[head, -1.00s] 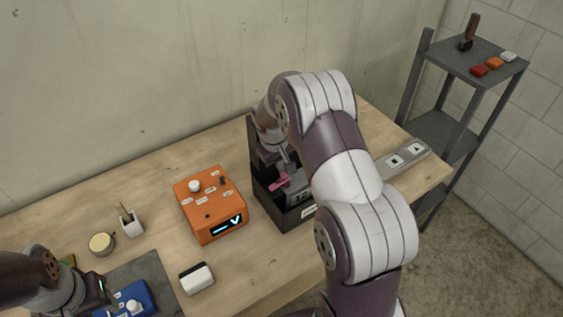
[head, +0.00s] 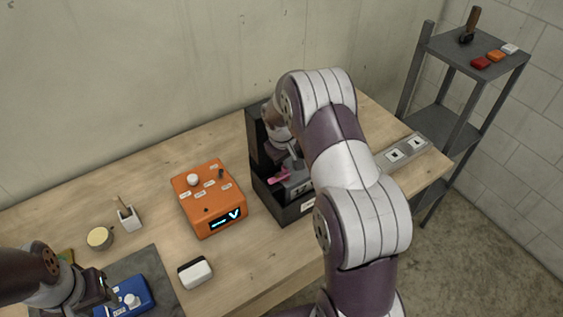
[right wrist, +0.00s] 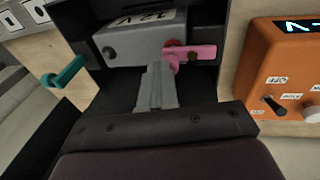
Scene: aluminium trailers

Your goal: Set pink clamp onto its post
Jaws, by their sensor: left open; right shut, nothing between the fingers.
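The pink clamp (head: 279,175) is at the edge of the grey 12 V battery (head: 298,187), inside a black open box (head: 290,213). A teal clamp (right wrist: 63,75) is at the box's left wall. My left gripper (head: 110,287) is open near a blue device (head: 127,297).
An orange device (head: 209,198) with knobs and a lit display stands left of the box. A white-and-black block (head: 195,272), a small cup (head: 127,215) and a round tin (head: 100,238) are on the table.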

